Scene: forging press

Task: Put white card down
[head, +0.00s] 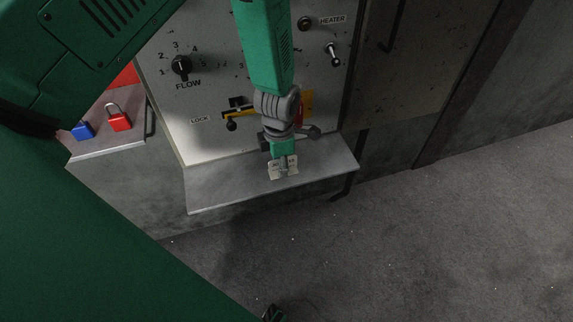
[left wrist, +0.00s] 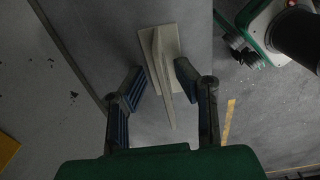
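The white card (head: 275,172) is on the small grey shelf (head: 215,197) below the panel in the head view. In the left wrist view the card (left wrist: 147,42) is a pale plate with a raised upright fin along its middle. My left gripper (head: 284,158) is over the card. In the left wrist view its two fingers (left wrist: 161,70) stand on either side of the fin, with a visible gap on each side, so it looks open. The card seems to rest flat on the shelf. My right gripper is not recognisable in either view.
The panel behind holds a FLOW knob (head: 181,66), a HEATER switch (head: 333,54) and a yellow LOCK lever (head: 240,113), close to my left gripper. A red padlock (head: 119,122) and a blue padlock (head: 83,131) lie on a ledge at left. Open floor lies at right.

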